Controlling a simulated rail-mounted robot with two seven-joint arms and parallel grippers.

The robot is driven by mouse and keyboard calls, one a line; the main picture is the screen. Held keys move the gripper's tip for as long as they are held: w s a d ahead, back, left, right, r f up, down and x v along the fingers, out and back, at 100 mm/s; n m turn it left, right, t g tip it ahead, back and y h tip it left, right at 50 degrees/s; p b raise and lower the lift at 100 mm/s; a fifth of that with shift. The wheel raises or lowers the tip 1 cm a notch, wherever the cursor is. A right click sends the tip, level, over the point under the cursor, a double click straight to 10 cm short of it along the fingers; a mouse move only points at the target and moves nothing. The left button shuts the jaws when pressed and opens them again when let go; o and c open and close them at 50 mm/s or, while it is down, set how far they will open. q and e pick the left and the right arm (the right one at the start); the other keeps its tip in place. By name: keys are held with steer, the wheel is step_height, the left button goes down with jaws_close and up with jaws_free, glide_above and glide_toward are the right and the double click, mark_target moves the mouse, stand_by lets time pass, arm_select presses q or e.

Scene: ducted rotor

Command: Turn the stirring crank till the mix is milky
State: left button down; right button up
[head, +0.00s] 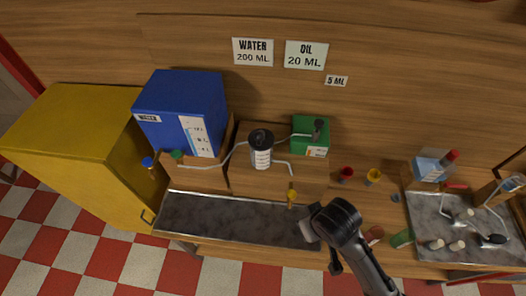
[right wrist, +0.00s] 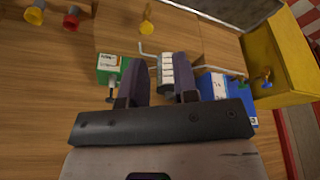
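A mixing cylinder (head: 262,158) with a black top and a white scale stands on a wooden block between the blue water tank and the green oil box. A pale bent rod (head: 284,163) sticks out to its right; I cannot tell surely that it is the crank. The mix inside cannot be made out. My right gripper (right wrist: 160,88) has its two fingers apart, with nothing seen held. In the right wrist view the cylinder (right wrist: 166,72) shows beyond the gap between them. In the head view my right wrist is over the bench, right of the cylinder. My left gripper is out of view.
The blue tank (head: 180,105) and green box (head: 310,133) have pale pipes running toward the cylinder. A yellow piece (head: 292,195) stands in front. Red (head: 346,174) and yellow (head: 373,177) cups and a cluttered grey tray (head: 425,215) lie right. The grey strip (head: 220,217) is clear.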

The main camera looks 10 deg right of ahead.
steer(key=shift+r, duration=0.1)
step_height(320, 180, up, 5)
steer(key=shift+f, duration=0.1)
stand_by(0.5)
stand_by(0.3)
